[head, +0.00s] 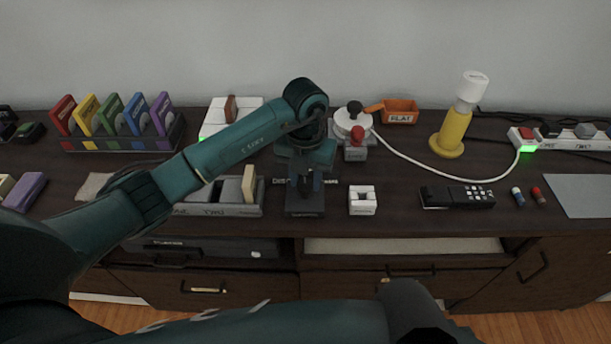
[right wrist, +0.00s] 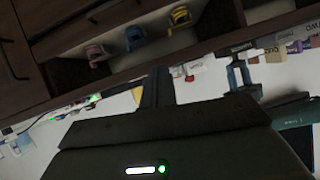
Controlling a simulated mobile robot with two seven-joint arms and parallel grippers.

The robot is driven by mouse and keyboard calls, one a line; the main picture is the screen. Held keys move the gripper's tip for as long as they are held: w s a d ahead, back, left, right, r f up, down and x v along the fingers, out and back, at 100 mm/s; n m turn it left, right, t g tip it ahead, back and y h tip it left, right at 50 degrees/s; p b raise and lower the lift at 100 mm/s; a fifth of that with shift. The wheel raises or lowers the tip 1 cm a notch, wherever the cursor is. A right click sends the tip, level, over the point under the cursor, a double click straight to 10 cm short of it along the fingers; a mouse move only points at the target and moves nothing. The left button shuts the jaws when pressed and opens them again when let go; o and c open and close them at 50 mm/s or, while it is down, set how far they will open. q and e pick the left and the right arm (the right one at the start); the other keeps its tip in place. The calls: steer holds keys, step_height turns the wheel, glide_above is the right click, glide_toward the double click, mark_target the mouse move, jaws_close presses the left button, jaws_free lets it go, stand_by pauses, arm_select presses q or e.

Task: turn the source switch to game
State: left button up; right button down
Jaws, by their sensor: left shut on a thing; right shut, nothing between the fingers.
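The source switch (head: 305,207) is a small dark box on the cabinet top, left of the white block. Small pale lettering beside its top starts with "DISC" on the left; the rest is partly hidden by my gripper. My left gripper (head: 305,190) points straight down over the box and is shut on its knob, which the fingers mostly hide. I cannot tell which label the knob points at. The left gripper also shows in the right wrist view (right wrist: 238,78). My right gripper (right wrist: 155,88) is shut and empty, away from the switch.
A grey tray (head: 190,210) is close left of the switch, and a small white block (head: 362,200) is close right. Behind are a red-knobbed grey box (head: 355,152) and an orange bin (head: 400,112). A black remote (head: 457,196) lies farther right.

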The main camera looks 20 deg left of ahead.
arm_select(q)
steer(key=shift+c, duration=1.3)
steer(key=shift+m, duration=0.4)
arm_select(e)
steer(key=shift+f, duration=0.2)
arm_select(q)
steer(key=shift+m+b, duration=0.65)
steer(key=shift+m, duration=0.25)
steer(key=m+b, duration=0.1)
steer(key=m, duration=0.1)
steer(key=shift+m, duration=0.3)
steer(key=m+b, duration=0.1)
steer(key=m, duration=0.1)
steer(key=shift+d+m+b, duration=0.15)
steer(key=shift+m+b, duration=0.15)
steer(key=shift+b, duration=0.1)
steer(key=shift+m+b, duration=0.3)
steer(key=shift+m, duration=0.3)
arm_select(e)
steer(key=shift+s+d+f+t, duration=0.15)
steer(key=shift+d+f+t, duration=0.1)
steer(key=shift+d+t, duration=0.25)
steer(key=shift+r, duration=0.1)
